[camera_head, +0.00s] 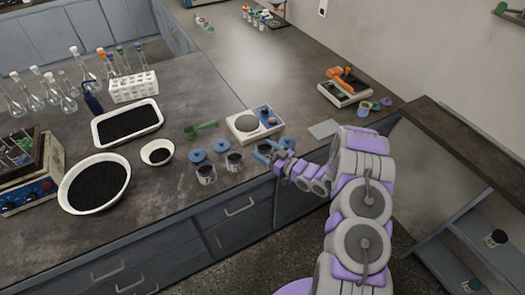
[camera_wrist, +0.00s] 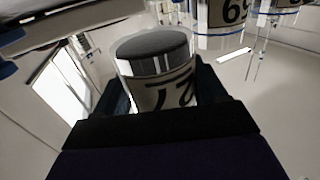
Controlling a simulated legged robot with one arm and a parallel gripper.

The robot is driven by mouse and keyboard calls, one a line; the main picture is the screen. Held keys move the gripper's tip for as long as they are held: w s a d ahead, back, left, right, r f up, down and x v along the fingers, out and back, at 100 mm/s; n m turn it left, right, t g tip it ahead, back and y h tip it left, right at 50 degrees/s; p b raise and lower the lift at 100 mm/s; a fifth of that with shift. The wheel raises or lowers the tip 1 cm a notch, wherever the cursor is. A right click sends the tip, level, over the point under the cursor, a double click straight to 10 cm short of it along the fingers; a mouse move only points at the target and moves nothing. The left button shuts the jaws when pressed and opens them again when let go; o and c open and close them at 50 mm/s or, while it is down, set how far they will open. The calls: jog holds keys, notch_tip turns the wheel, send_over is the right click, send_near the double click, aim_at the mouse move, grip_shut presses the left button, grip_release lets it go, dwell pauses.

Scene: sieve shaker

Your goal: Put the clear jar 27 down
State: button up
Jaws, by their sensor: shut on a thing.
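My gripper (camera_head: 276,160) is at the front edge of the bench, right of the two standing jars. It is shut on a clear jar, which shows between the dark fingers in the wrist view (camera_wrist: 155,70). The jar has dark grey contents and a pale label with large dark digits, partly hidden by the gripper. In the head view the held jar (camera_head: 262,152) is small and partly covered by the gripper. I cannot tell whether its base touches the bench.
Clear jars (camera_head: 206,173) and (camera_head: 234,161) stand to the left near the front edge, with blue lids (camera_head: 198,155) and (camera_head: 221,145) behind them. A balance (camera_head: 247,128) stands behind my gripper. A grey flat plate (camera_head: 323,129) lies to the right. Bare bench (camera_head: 165,198) shows at left front.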

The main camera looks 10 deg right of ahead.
aim_at(267, 145)
jog(key=w, duration=0.4)
jog(key=shift+w+f+b, duration=0.25)
jog(key=shift+w+b, duration=0.05)
jog(key=shift+f+b, duration=0.65)
jog(key=shift+f, duration=1.15)
jog(key=shift+r, duration=0.1)
jog(key=o, duration=1.7)
jog(key=shift+c, duration=0.2)
